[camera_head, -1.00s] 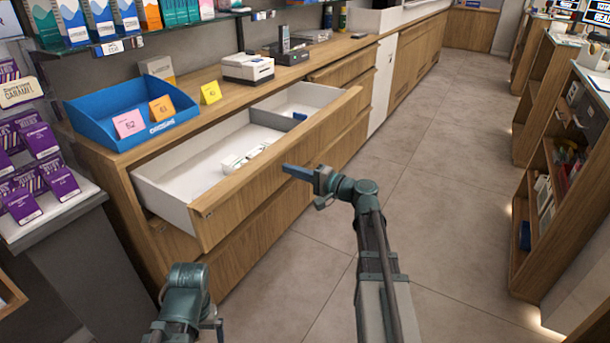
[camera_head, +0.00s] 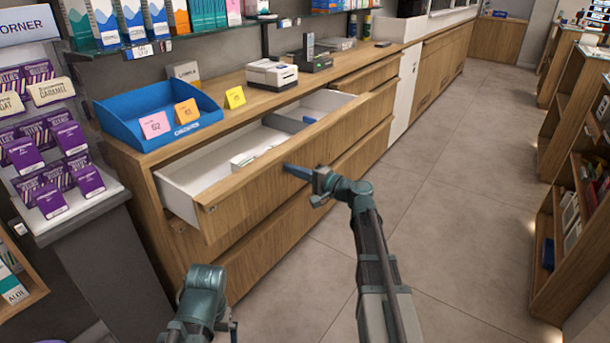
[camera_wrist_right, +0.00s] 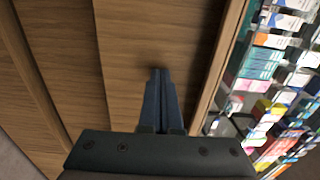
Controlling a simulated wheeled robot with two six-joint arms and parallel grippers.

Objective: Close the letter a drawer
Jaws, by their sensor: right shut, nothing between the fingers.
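The open drawer (camera_head: 250,196) sticks out of the wooden counter, its wood front towards me and its white inside showing. I cannot make out a letter on it. My right gripper (camera_head: 289,168) is shut and empty, its fingertips at the outer face of the drawer front, right of its middle. In the right wrist view the shut fingers (camera_wrist_right: 158,74) point at the wood front (camera_wrist_right: 180,35) and seem to touch it or nearly so. Of my left arm only a folded part shows at the bottom; its fingers are not visible.
White items (camera_head: 250,158) and a grey divider (camera_head: 284,124) are in the drawer. A blue bin (camera_head: 157,112) and a white printer (camera_head: 272,73) stand on the counter. A purple-box display (camera_head: 45,165) is at left. Open floor (camera_head: 440,200) lies at right.

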